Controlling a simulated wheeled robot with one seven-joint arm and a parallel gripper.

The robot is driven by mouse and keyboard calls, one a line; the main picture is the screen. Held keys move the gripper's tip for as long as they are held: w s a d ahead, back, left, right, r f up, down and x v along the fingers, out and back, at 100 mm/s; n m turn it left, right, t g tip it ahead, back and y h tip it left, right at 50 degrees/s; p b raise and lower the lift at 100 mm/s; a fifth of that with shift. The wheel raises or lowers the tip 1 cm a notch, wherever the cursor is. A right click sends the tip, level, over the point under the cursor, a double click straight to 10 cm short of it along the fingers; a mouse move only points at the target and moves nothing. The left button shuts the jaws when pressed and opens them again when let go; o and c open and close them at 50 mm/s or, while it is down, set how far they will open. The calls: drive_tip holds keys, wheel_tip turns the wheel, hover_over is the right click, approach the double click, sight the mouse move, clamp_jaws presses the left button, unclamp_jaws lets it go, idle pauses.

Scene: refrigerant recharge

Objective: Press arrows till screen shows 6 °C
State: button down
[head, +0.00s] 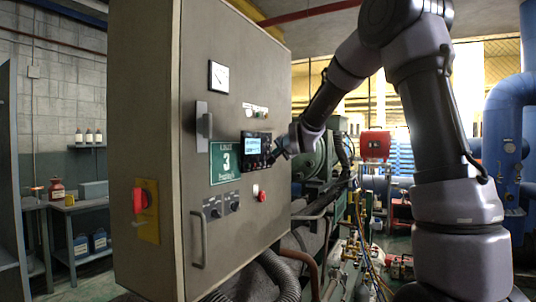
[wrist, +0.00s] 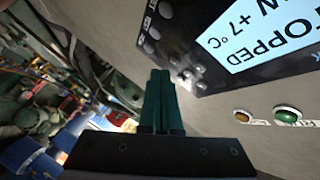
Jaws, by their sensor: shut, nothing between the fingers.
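The controller (head: 265,146) is a dark panel with a lit blue screen (head: 253,146), set in the door of the grey cabinet. In the wrist view the screen (wrist: 262,32) is upside down and partly cut off; I read "…OPPED" and "+7 °C". My gripper (head: 273,157) is shut and empty, at the controller's right side. In the wrist view its green fingertips (wrist: 160,73) are close beside the button cluster. I cannot tell whether they touch a button, and the arrow marks are not readable.
The cabinet (head: 150,80) carries a red rotary switch (head: 140,200), a door handle (head: 198,240), two dark knobs (head: 225,205) and a red button (head: 262,196). Orange and green round fittings (wrist: 287,113) show near the panel. Machinery and pipes stand to the right.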

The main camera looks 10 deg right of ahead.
drive_tip(key=shift+s+d, duration=0.75)
drive_tip(key=shift+d, duration=0.25)
drive_tip(key=shift+s+d, duration=0.75)
drive_tip(key=shift+d, duration=0.25)
drive_tip(key=shift+d, duration=0.15)
idle(1.0)
drive_tip(key=s+d, duration=0.2)
drive_tip(key=d, duration=0.1)
drive_tip(key=shift+s, duration=0.1)
drive_tip(key=shift+a, duration=0.2)
drive_tip(key=w+a, duration=0.5)
drive_tip(key=a, duration=0.2)
drive_tip(key=shift+w, duration=0.15)
idle(2.1)
drive_tip(key=shift+w+a, duration=0.2)
drive_tip(key=shift+a, duration=0.05)
